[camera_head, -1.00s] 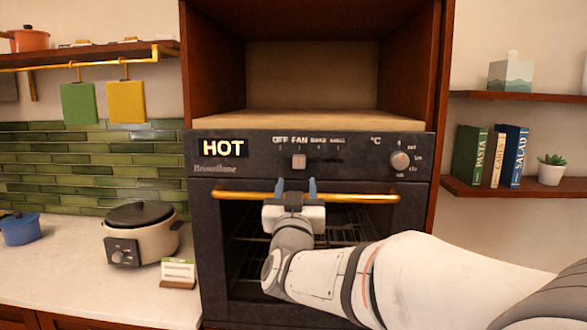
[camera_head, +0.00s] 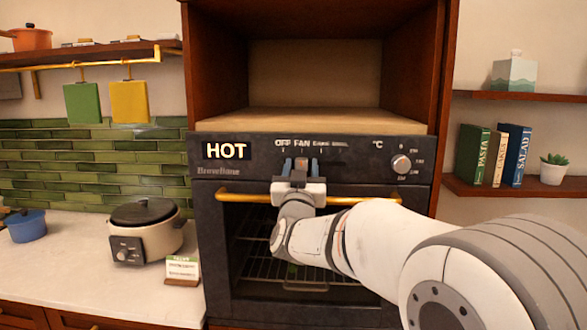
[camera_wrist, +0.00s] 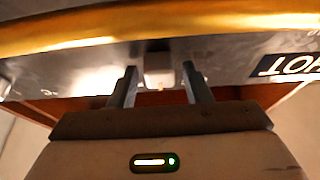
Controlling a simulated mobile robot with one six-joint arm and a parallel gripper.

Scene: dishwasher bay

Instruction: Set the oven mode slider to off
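The oven mode slider is a small pale square knob (camera_head: 301,162) on the dark control panel (camera_head: 350,151). It sits under the FAN label, right of the OFF label (camera_head: 283,143). My gripper (camera_head: 301,164) is at the panel with one finger on each side of the knob. In the wrist view the knob (camera_wrist: 159,68) shows between the two spread fingers (camera_wrist: 160,82), with gaps beside it. The gripper is open; contact with the knob cannot be made out.
A brass oven handle (camera_head: 235,196) runs across the door below the panel, close to my wrist. A lit HOT display (camera_head: 227,151) is left of the slider, and a round temperature knob (camera_head: 401,163) is right. A rice cooker (camera_head: 145,230) stands on the left counter.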

